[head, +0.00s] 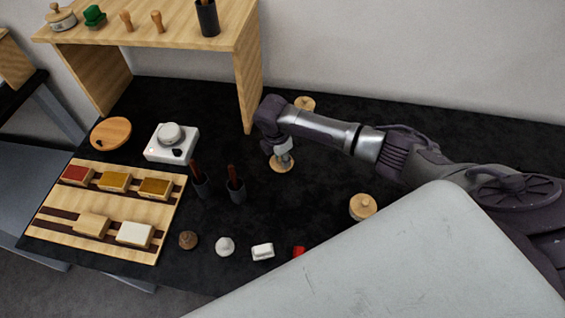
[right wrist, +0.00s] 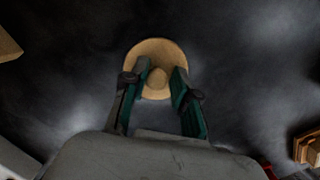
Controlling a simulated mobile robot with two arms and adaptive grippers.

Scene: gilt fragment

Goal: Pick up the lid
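A round wooden lid (head: 281,165) with a knob lies on the black tabletop in the middle of the head view. It also shows in the right wrist view (right wrist: 157,48), with its knob between my fingertips. My right gripper (head: 283,154) points down over this lid. Its two fingers (right wrist: 160,78) stand apart on either side of the knob; I see no clear grip on it. The gripper partly hides the lid in the head view. My left gripper is not in view.
Another knobbed wooden piece (head: 305,103) lies behind my right arm, and a knobbed round wooden container (head: 362,206) stands to the right. Dark cups (head: 236,190) stand to the left, near a wooden tray (head: 58,222) of blocks. A wooden shelf (head: 249,80) rises behind.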

